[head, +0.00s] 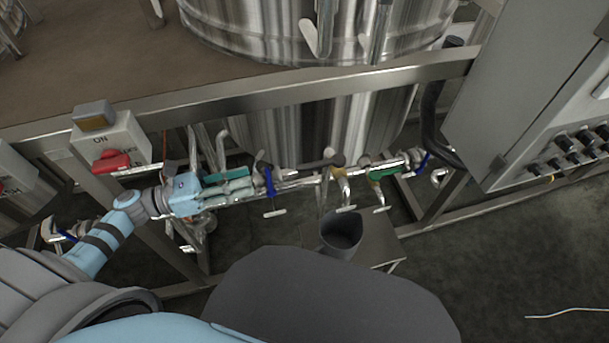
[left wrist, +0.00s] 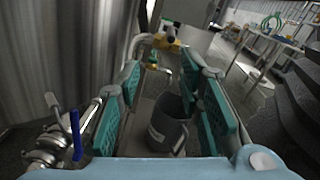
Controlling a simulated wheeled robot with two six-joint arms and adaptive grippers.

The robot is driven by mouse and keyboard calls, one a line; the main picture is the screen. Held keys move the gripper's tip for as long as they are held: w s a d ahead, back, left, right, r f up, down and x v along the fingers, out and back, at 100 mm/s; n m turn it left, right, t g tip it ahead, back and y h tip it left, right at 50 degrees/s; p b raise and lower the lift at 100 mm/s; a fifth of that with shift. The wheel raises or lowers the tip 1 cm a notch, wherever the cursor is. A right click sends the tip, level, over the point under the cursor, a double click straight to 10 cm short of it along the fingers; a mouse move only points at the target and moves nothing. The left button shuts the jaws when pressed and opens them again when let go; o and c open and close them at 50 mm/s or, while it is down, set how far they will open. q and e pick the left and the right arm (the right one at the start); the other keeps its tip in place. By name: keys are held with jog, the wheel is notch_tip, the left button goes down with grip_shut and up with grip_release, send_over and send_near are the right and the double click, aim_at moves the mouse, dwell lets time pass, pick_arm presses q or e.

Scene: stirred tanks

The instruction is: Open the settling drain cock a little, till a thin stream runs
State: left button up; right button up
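A pipe with several small cocks runs low along the front of the steel tank. One cock has a blue lever (head: 270,183), also at the left of the left wrist view (left wrist: 76,135). Further right are a yellowish cock (head: 339,162) and one with a green part (head: 376,176). I cannot tell which is the settling drain cock. A dark grey jug (head: 342,231) stands below the outlets; it shows between my fingers in the left wrist view (left wrist: 167,132). My left gripper (head: 246,180) is open and empty, left of the blue lever. My right gripper is out of view.
A steel frame beam (head: 270,90) crosses above the pipe. A switch box (head: 110,140) with a red handle is at the left. A grey control cabinet (head: 545,100) is at the right. The jug's low metal stand (head: 382,245) is beneath. Floor at right is mostly clear.

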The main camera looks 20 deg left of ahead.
aim_at(305, 165)
pick_arm(q)
jog(key=shift+m+g, duration=0.4)
jog(key=shift+m, duration=0.4)
jog(key=x, duration=0.4)
jog(key=p+x, duration=0.1)
jog(key=x, duration=0.4)
jog(key=s+r+x, duration=0.1)
jog(key=x, duration=0.4)
jog(key=shift+w+d+r, duration=0.1)
jog(key=shift+w+d, duration=0.1)
jog(key=shift+d, duration=0.35)
jog(key=shift+c, duration=0.4)
grip_shut()
